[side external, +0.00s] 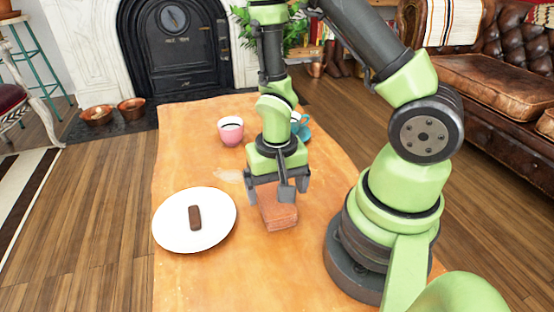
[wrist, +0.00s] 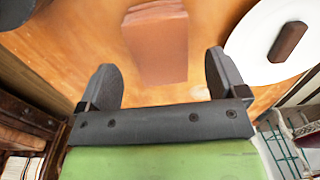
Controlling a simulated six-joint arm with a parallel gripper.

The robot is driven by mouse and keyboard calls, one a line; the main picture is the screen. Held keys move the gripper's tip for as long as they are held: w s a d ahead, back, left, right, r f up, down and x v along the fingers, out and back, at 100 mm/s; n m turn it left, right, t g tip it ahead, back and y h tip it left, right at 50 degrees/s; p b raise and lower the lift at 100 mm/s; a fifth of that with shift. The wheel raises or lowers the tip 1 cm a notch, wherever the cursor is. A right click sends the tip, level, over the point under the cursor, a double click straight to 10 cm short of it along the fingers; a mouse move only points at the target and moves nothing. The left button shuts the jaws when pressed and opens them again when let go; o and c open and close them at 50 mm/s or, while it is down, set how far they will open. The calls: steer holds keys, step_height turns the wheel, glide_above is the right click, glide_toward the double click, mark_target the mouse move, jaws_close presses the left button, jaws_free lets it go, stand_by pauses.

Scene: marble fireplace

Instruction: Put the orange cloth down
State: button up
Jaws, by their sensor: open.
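The orange cloth (side external: 279,212) is a folded, brownish-orange block lying on the orange-brown tabletop, right of the white plate. It also shows in the wrist view (wrist: 156,45), ahead of the fingers and roughly centred between them. My gripper (side external: 278,196) is open, with its fingers pointing down over the cloth's far end in the side view. I cannot tell whether a finger touches the cloth.
A white plate (side external: 172,230) with a dark brown bar (side external: 195,217) is left of the cloth. A pink cup (side external: 231,131) and a blue item (side external: 301,127) stand farther back. A pale translucent thing (side external: 229,176) lies behind the plate. The table's (side external: 240,281) front is clear.

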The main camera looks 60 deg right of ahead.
step_height(320, 180, up, 7)
step_height(320, 180, up, 9)
steer(key=n+t, duration=0.2)
steer(key=t, duration=0.1)
glide_above(272, 205)
steer(key=s+a+r+n+t+y, duration=0.2)
steer(key=s+r+n+t, duration=0.1)
steer(key=r, duration=0.6)
steer(key=s+t, duration=0.1)
steer(key=s, duration=0.1)
steer(key=shift+s+a+r, duration=0.4)
steer(key=shift+o, duration=0.4)
